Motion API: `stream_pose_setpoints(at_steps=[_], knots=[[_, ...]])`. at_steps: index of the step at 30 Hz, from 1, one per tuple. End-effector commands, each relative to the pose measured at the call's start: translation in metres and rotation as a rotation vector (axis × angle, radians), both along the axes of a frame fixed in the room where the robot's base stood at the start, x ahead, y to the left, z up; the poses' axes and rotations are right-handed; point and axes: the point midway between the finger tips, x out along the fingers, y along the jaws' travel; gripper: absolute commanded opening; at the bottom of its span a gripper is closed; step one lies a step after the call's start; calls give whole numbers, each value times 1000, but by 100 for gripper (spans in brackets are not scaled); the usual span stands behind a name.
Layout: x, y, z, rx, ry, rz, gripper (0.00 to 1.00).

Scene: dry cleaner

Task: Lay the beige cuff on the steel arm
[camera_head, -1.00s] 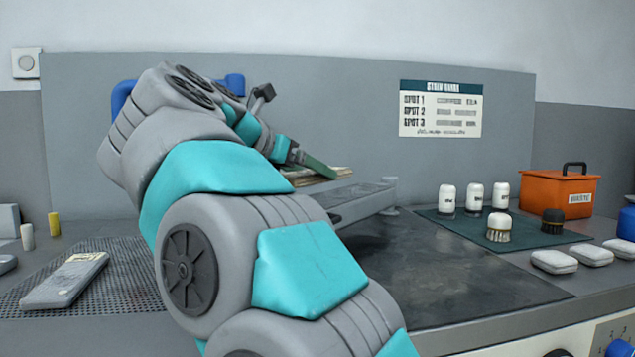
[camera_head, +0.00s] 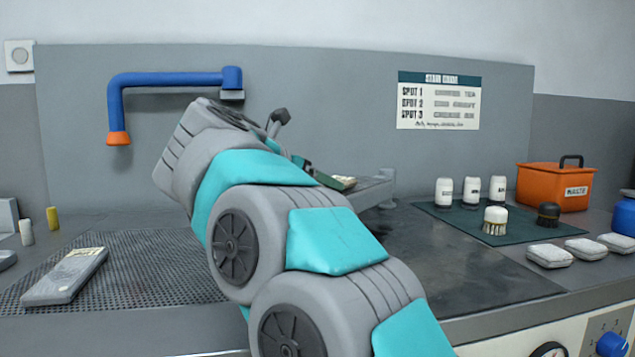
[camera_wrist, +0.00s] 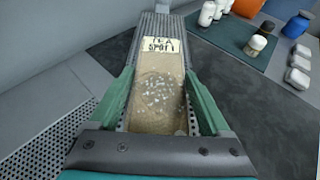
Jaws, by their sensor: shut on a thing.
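My gripper (camera_wrist: 158,112) is shut on the beige cuff (camera_wrist: 158,75), with one green finger along each side of it in the wrist view. The cuff has a label reading "TEA SPOT 1" and a speckled pale stain. The grey steel arm (camera_wrist: 163,28) lies beneath and beyond the cuff in the wrist view; I cannot tell whether they touch. In the head view the steel arm (camera_head: 366,191) reaches left from its post, and the cuff (camera_head: 343,182) shows as a small light patch at its left part. My arm hides much of the gripper there.
A blue pipe with an orange nozzle (camera_head: 118,138) hangs over the perforated grate at left. A grey block with a label (camera_head: 62,283) lies on the grate. White bottles (camera_head: 471,192), brushes (camera_head: 495,220) and an orange box (camera_head: 557,187) stand at right. The dark worktop before the steel arm is clear.

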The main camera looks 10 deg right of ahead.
Motion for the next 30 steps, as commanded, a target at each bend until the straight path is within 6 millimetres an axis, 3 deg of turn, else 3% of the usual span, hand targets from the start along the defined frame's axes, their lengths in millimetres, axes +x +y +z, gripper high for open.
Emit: stream_pose_setpoints(at_steps=[9,10,14,24,30], knots=[[0,0,-4,0,0,1,28],[0,0,-2,0,0,0,85],[0,0,-2,0,0,0,100],[0,0,3,-1,-1,0,100],[-17,23,11,2,-5,5,100]])
